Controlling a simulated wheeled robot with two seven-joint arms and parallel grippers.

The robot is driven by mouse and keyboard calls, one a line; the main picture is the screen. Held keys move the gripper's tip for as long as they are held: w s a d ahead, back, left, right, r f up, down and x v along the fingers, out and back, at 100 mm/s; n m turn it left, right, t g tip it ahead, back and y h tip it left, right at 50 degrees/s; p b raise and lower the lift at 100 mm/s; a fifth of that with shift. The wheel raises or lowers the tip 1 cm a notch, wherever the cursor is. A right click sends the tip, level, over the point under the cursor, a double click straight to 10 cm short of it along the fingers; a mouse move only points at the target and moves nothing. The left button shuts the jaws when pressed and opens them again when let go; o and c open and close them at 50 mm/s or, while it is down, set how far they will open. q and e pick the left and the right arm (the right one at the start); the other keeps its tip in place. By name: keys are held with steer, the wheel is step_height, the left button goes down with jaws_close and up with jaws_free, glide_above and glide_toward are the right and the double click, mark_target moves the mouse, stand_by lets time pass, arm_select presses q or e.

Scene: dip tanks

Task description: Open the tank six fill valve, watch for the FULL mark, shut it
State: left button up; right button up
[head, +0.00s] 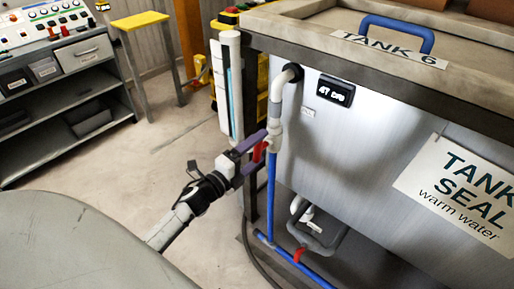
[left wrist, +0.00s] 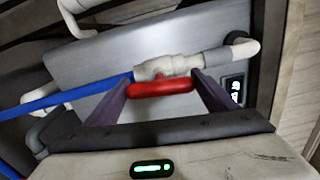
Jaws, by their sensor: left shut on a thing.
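Tank 6 (head: 345,130) is a grey metal tank with a "TANK 6" label (head: 390,50) on its rim. A white pipe bends from its wall down to a white valve (head: 275,133) with a red handle (head: 259,151), and a blue pipe runs below. My left gripper (head: 257,146) is shut on the red handle. In the left wrist view the red handle (left wrist: 162,89) lies between the purple fingers, roughly in line with the pipe. An upright pale tube with a blue strip (head: 231,100) stands at the tank's left corner; no FULL mark is readable.
A small dark display (head: 336,91) with unclear digits is on the tank wall. Another red handle (head: 299,255) sits on the low blue pipe. A shelf unit (head: 65,95) and a yellow-topped stool (head: 140,21) stand at left. The floor between is clear.

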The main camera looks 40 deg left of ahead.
arm_select(q)
steer(key=shift+n, duration=0.5)
steer(key=o, duration=1)
steer(key=shift+o, duration=0.2)
steer(key=shift+s, duration=0.1)
steer(key=s, duration=1)
steer(key=shift+a+p, duration=0.3)
steer(key=shift+a, duration=0.15)
